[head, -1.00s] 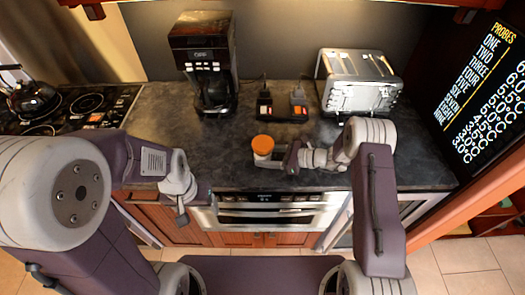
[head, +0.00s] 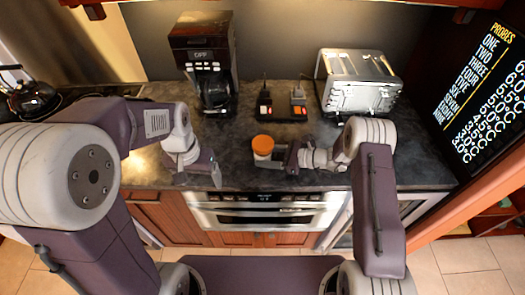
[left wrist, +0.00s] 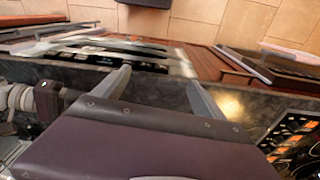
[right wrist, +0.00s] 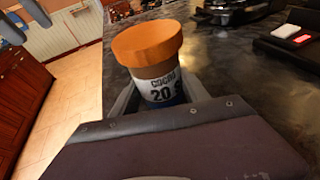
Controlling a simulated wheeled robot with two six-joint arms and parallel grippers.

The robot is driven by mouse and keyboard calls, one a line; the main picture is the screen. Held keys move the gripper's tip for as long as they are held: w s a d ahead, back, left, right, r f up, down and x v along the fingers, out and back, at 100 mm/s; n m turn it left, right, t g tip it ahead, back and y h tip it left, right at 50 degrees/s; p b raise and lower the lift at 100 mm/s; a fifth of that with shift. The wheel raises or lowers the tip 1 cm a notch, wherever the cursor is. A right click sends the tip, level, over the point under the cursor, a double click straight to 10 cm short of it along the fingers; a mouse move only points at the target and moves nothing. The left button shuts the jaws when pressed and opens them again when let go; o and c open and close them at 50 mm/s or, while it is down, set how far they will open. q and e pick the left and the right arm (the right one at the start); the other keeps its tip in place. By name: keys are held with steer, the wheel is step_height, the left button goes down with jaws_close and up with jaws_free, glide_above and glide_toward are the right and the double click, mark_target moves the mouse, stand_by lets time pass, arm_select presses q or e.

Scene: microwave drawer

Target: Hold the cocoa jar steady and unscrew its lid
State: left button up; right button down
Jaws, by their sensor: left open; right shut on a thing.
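The cocoa jar (head: 262,158) stands upright on the dark countertop near its front edge, with its orange lid (head: 263,143) on top. My right gripper (head: 283,156) comes in from the right and is shut on the jar's body below the lid. In the right wrist view the jar (right wrist: 158,88) shows its "COCOA 20" label between the fingers, with the wide orange lid (right wrist: 147,42) above them. My left gripper (head: 217,178) is open and empty, low over the counter's front edge to the left of the jar. The left wrist view shows its fingers (left wrist: 155,88) spread, with no jar between them.
A coffee maker (head: 205,65) stands at the back left and a silver toaster (head: 358,82) at the back right. Two small dark devices (head: 282,105) lie between them. A drawer-like oven (head: 265,208) sits below the counter. The counter between left gripper and jar is clear.

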arm_select(q)
steer(key=w+d+r+m, duration=0.25)
steer(key=w+r, duration=0.25)
steer(key=w, duration=0.4)
steer(key=m, duration=0.2)
glide_above(263, 143)
steer(key=shift+w+a+f+t+h, duration=0.2)
steer(key=shift+f+t+h, duration=0.15)
steer(key=shift+f, duration=0.2)
steer(key=shift+s+d+f+m, duration=0.1)
steer(key=shift+s+d+m, duration=0.05)
steer(key=shift+d+m, duration=0.1)
steer(key=shift+a+f, duration=0.1)
steer(key=shift+f, duration=3.65)
